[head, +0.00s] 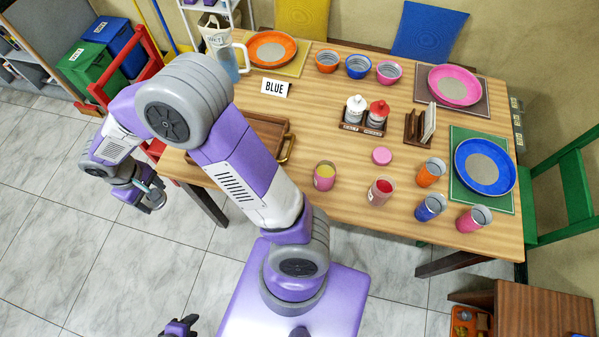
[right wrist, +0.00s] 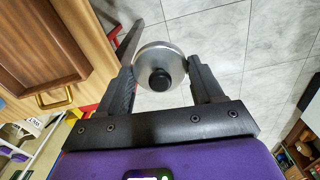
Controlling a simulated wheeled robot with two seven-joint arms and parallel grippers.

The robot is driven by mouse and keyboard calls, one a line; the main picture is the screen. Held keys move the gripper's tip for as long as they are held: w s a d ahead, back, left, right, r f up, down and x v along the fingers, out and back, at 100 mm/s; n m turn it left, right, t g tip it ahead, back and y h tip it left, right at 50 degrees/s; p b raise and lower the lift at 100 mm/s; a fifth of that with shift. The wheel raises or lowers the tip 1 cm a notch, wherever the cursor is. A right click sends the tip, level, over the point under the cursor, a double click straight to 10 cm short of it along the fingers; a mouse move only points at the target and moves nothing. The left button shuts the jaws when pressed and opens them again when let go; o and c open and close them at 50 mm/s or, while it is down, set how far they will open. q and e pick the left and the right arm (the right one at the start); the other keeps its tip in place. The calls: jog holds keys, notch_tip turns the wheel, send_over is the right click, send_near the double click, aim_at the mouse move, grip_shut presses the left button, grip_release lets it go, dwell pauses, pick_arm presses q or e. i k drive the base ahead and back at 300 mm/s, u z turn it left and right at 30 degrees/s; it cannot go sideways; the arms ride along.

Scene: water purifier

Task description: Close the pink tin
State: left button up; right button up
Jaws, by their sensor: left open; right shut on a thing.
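I cannot tell which is the pink tin. A flat pink round piece (head: 382,156), like a lid, lies on the table behind them. My right gripper (head: 152,196) is off the table's left end, well away from the containers. In the right wrist view it is shut on a silver disc with a black knob (right wrist: 160,62). My left gripper (head: 180,326) shows only partly, dark, at the bottom edge, open.
The wooden table (head: 345,130) holds cups (head: 430,207), bowls (head: 357,66), plates (head: 484,167), a caddy (head: 362,125) and a napkin holder (head: 420,125). A wooden tray (right wrist: 45,50) lies at the table's left end. My arm hides part of the table.

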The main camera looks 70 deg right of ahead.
aim_at(324, 171)
jog(key=k, duration=1.1)
jog(key=z, duration=1.65)
